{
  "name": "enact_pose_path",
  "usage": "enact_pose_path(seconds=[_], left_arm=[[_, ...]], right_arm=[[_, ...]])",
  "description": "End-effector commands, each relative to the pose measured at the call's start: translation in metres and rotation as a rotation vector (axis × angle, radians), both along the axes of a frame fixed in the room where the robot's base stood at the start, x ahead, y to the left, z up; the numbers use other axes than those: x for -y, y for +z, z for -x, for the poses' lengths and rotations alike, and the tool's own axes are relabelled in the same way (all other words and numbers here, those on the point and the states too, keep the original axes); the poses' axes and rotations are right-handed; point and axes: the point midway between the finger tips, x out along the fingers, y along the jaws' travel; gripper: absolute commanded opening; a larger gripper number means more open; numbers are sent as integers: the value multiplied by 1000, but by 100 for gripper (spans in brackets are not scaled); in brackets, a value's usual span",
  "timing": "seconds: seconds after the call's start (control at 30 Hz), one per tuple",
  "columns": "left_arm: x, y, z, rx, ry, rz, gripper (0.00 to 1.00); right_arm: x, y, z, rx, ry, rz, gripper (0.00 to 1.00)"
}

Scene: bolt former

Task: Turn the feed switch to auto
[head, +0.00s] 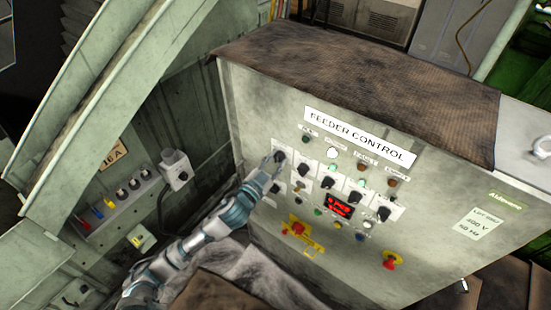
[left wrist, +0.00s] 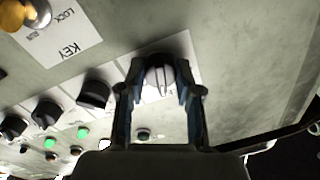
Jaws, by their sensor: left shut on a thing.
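The feeder control panel (head: 300,125) is the front of a pale green cabinet. Rows of black rotary switches, lamps and buttons are on it. My left gripper (head: 273,164) reaches the leftmost switch (head: 279,156) of the upper row. In the left wrist view my left gripper (left wrist: 160,80) has its two fingers on either side of this switch's knob (left wrist: 158,76), shut on it. The label's words and the pointer's setting are too small or hidden to read. My right gripper is in neither view.
Other black switches (head: 331,169) sit close to the right. In the left wrist view a key switch plate (left wrist: 62,35) is at upper left. A side box with coloured switches (head: 120,200) stands left of my arm.

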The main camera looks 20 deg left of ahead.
Motion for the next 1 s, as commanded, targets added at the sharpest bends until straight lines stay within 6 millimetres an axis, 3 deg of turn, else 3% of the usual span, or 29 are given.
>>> enact_pose_path(seconds=[0.27,0.6,1.0], left_arm=[[0,3,0,81,0,-221,0],[0,1,0,155,-1,-424,0],[1,-1,0,185,-2,-505,0]], right_arm=[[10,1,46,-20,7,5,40],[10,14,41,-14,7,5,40],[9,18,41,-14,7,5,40]])
